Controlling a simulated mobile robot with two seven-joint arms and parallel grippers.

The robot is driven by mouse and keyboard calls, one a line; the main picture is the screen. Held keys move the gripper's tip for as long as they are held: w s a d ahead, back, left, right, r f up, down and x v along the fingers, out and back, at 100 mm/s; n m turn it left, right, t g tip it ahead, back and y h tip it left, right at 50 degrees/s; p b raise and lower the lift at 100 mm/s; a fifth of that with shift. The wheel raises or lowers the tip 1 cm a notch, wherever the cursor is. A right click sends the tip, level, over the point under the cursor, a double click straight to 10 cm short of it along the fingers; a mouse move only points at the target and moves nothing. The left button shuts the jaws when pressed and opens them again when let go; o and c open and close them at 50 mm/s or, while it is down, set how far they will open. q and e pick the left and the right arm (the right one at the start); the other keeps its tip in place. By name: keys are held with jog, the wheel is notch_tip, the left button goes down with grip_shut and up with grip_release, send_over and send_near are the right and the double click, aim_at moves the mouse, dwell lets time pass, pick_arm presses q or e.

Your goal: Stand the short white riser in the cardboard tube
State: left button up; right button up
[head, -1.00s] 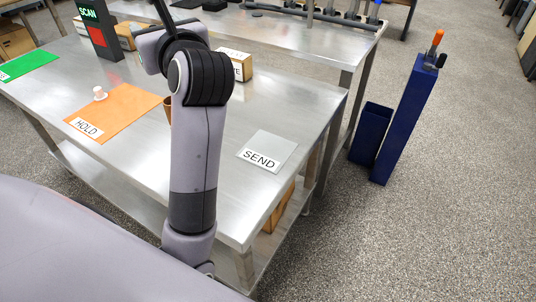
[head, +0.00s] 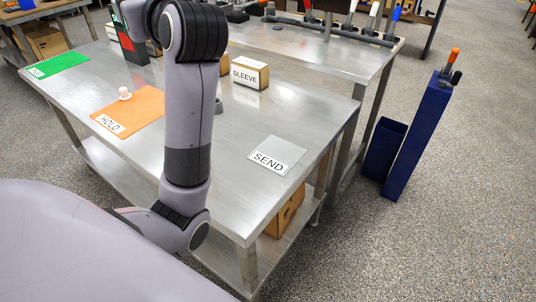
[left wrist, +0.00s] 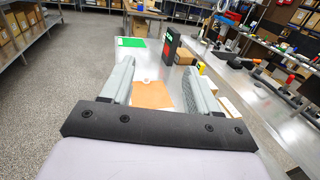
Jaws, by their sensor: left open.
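A short white riser (head: 124,94) stands on the orange HOLD mat (head: 148,104) in the head view. It also shows small and pale in the left wrist view (left wrist: 147,81), between my fingers but well beyond them. My left gripper (left wrist: 159,75) is open and empty, its two grey fingers wide apart above the table. In the head view my arm crosses the table and its gripper is out of frame. I cannot make out the cardboard tube now; my arm covers part of the table. My right gripper is not in view.
A SLEEVE box (head: 250,73) stands at the back, with a grey ring-like part (head: 219,104) beside my arm. A green mat (head: 58,65) is at the far left. The table's right side is mostly clear.

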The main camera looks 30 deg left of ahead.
pick_arm(q)
jog(key=w+d+f+m+t+h, duration=0.3)
jog(key=d+f+m+t+h, duration=0.1)
jog(key=f+t, duration=0.15)
jog(key=w+d+f+m+t+h, duration=0.4)
jog(key=f, duration=0.3)
jog(key=s+d+f+m+t+h, duration=0.1)
jog(key=s+d+f+m+h, duration=0.1)
jog(key=d+f, duration=0.5)
jog(key=s+d+f+m+t+h+p, duration=0.1)
jog(key=s+d+f+m+h, duration=0.2)
jog(key=d+f+h, duration=0.4)
jog(key=shift+s+f+m, duration=0.35)
jog(key=shift+m, duration=0.15)
dwell(1.0)
